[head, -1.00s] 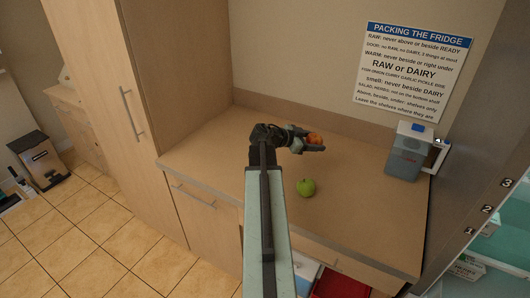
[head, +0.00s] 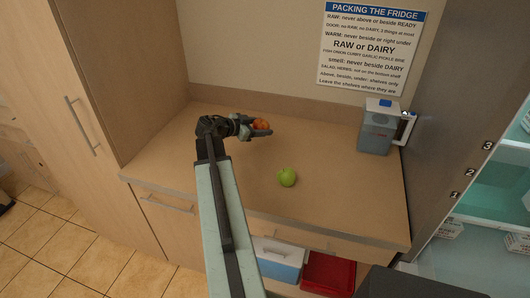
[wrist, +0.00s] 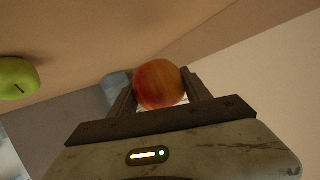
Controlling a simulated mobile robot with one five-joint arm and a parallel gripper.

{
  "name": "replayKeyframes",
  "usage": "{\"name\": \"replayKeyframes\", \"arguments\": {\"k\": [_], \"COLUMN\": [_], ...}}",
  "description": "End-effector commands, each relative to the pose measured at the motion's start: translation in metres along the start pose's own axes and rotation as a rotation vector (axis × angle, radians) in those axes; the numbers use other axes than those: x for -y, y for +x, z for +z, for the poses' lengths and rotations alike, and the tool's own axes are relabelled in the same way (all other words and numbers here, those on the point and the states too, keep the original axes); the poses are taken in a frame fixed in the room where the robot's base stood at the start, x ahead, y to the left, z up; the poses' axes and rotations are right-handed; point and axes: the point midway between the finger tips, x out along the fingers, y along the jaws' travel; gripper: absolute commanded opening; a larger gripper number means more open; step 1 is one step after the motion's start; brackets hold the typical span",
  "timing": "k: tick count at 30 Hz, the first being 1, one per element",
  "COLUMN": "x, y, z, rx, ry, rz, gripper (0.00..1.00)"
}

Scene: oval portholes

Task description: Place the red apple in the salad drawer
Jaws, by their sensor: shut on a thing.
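My gripper (head: 262,131) is shut on a red apple (head: 261,124), held above the back left part of the counter. In the wrist view the apple (wrist: 158,84) is red with orange-yellow patches and sits between the two fingers. The salad drawer cannot be made out. On the right, part of the fridge (head: 480,215) shows, with pale green shelves numbered 1 to 3; its lower part is out of view.
A green apple (head: 287,177) stands on the counter (head: 340,205). A grey-blue jug-like appliance (head: 378,127) stands at the back right, below a sign (head: 374,48) of packing rules. A blue-and-white box (head: 279,259) and red bin (head: 328,272) are below the counter.

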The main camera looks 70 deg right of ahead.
Motion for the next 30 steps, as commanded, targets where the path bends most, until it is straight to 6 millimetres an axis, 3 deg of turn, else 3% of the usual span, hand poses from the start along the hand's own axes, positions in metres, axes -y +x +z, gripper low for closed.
{"name": "replayKeyframes", "arguments": {"k": [1,6,11,19,29,30], "x": [-0.004,-0.011,-0.01,-0.018,-0.018,-0.018], "y": [0.009,0.021,0.021,0.036,0.035,0.036], "z": [0.019,0.047,0.045,0.081,0.08,0.08], "rx": [0.0,-0.001,-0.001,-0.001,-0.001,-0.001], "ry": [0.0,0.001,0.001,0.001,0.001,0.002], "rz": [0.001,0.002,0.002,0.003,0.003,0.004], "gripper": [0.1,0.1,0.1,0.1,0.1,0.59]}}
